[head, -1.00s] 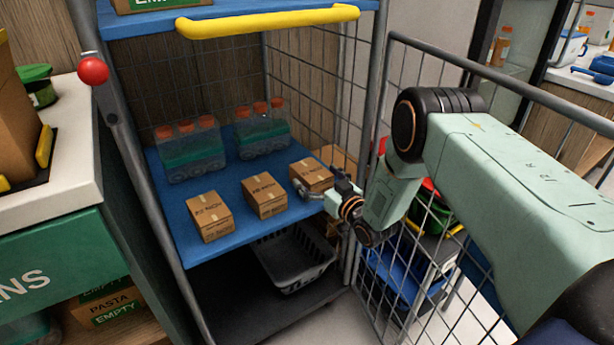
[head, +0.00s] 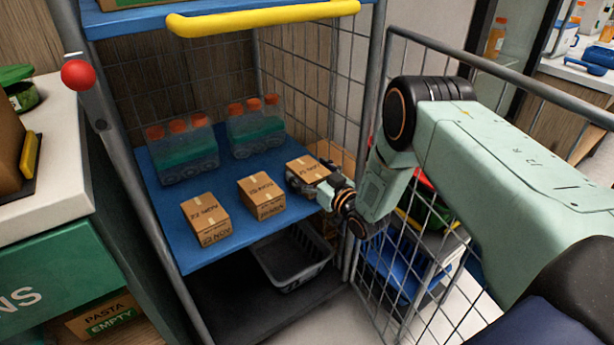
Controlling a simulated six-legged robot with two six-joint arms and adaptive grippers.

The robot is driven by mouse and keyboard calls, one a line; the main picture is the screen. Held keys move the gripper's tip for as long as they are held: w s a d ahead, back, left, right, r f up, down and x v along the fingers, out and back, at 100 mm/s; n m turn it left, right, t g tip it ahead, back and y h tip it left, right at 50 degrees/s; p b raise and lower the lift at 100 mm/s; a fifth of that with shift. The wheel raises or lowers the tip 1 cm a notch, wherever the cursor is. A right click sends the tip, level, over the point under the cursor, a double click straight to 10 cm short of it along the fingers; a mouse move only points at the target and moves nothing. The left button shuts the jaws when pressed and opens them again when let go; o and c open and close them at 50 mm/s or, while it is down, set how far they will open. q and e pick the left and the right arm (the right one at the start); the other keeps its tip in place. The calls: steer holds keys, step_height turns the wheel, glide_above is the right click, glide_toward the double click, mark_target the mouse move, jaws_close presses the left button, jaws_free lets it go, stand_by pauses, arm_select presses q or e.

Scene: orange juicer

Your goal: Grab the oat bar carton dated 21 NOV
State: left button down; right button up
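Three brown cartons stand in a row on the blue shelf (head: 185,253) of a wire cart. The left carton (head: 206,220) seems to read 22 NOV. The middle carton (head: 261,196) has a NOV date whose number I cannot read surely. The right carton (head: 308,168) has a date too small to read, and its front is partly hidden by my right gripper (head: 310,181). That gripper reaches in from the right with its fingers apart around this carton. I cannot tell whether they press on it. My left gripper is not in view.
Two packs of orange-capped bottles (head: 182,150) (head: 255,127) stand behind the cartons. A yellow handle bar (head: 262,18) crosses above. A wire mesh door (head: 405,270) stands open beside my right arm. A grey basket (head: 290,258) lies below the shelf.

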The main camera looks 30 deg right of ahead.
steer(key=c, duration=1.1)
